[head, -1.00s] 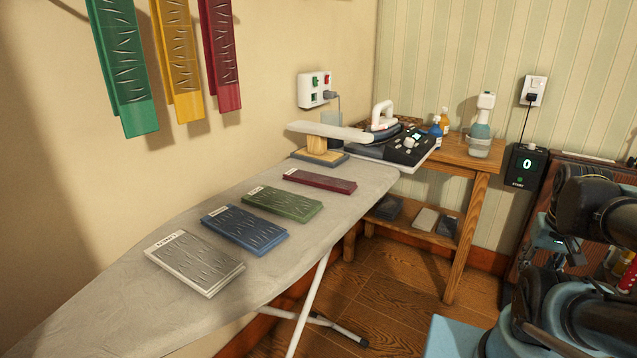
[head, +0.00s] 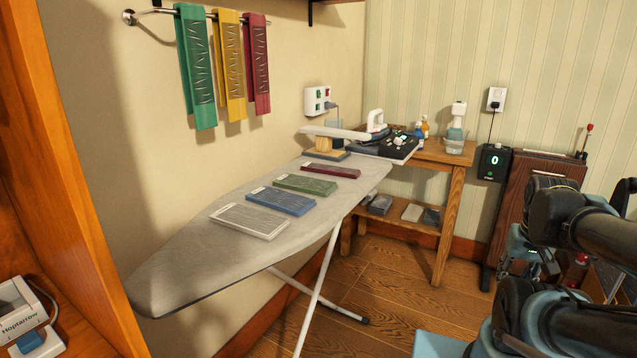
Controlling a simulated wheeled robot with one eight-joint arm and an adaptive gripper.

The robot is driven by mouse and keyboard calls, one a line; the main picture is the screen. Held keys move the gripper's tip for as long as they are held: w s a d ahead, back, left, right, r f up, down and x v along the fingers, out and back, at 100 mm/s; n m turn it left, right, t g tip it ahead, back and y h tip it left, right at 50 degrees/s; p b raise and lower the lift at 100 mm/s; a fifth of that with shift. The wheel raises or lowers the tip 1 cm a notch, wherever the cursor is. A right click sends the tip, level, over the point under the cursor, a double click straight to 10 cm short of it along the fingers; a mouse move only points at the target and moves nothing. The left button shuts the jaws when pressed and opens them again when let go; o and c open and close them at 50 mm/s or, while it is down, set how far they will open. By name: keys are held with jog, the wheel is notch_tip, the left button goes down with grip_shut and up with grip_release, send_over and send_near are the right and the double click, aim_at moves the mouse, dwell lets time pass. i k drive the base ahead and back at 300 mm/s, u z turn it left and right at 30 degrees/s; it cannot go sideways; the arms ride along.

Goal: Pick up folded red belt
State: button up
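A folded dark red item (head: 330,171), which looks like the folded red belt, lies flat on the grey ironing board (head: 190,270). It is the farthest in a row of folded items, nearest the small wooden sleeve board. A green (head: 306,185), a blue (head: 281,201) and a white folded item (head: 249,221) lie nearer on the same board. My arm shows at the right edge, well apart from the board. I cannot make out my gripper's fingers in this view.
Green, yellow and red strips (head: 258,65) hang from a wall rail. A wooden table (head: 450,153) with an iron (head: 376,121) and bottles stands beyond the board. An orange-brown wooden cabinet side (head: 75,180) rises at left. Wooden floor (head: 400,290) is open right of the board.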

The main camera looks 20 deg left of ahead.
aim_at(316, 167)
jog(key=z, duration=0.05)
jog(key=k, duration=1.55)
jog(key=u, duration=0.9)
jog(key=i, duration=1.05)
